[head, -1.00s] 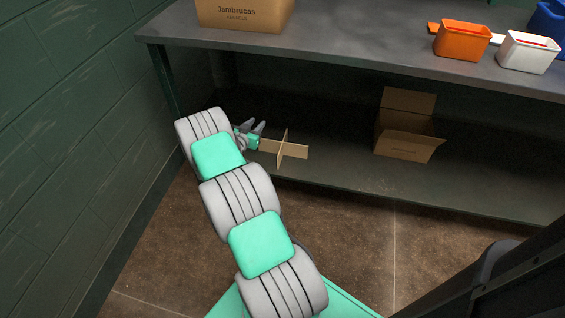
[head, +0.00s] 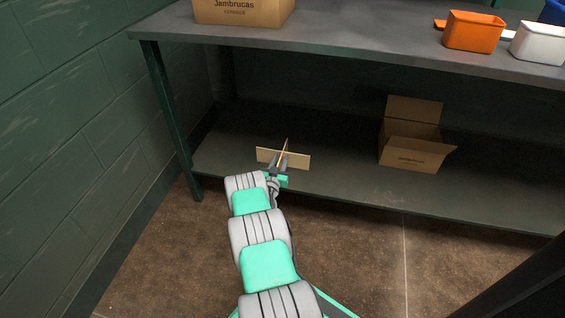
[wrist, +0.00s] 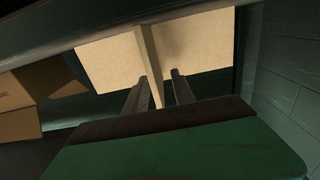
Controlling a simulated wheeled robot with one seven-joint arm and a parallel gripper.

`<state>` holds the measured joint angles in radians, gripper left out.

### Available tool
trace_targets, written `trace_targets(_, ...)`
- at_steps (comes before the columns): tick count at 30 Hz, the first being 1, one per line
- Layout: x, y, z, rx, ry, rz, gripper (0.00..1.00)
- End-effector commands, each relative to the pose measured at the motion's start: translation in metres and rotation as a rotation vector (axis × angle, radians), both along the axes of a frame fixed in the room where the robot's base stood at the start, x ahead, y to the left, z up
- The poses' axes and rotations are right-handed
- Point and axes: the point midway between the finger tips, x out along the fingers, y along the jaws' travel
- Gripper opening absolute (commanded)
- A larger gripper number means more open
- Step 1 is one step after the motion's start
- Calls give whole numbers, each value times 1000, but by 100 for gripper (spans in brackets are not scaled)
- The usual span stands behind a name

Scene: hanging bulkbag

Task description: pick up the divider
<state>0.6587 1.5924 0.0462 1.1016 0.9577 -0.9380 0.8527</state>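The divider (head: 298,161) is a tan cardboard cross of two upright panels. It stands on the lower shelf (head: 340,188) of the grey workbench, towards the left. My gripper (head: 279,164) is in front of it with the fingers pointing at it. In the wrist view, the wide panel of the divider (wrist: 200,48) spans behind the fingers. The other panel comes edge-on towards the camera, between the two fingers of my gripper (wrist: 161,74).
An open cardboard box (head: 412,148) stands on the lower shelf to the right. The bench top (head: 350,40) above holds a box (head: 243,10), an orange bin (head: 472,33) and a white bin (head: 537,42). A bench leg (head: 170,115) and green wall are at left.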

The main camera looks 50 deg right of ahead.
Motion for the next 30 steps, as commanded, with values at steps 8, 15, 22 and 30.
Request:
trace_targets(8, 0, 1, 1, 1, 0, 0, 20)
trace_targets(15, 0, 1, 1, 1, 0, 0, 1)
trace_targets(22, 0, 1, 0, 1, 0, 0, 0)
trace_targets(30, 0, 1, 1, 1, 0, 0, 0)
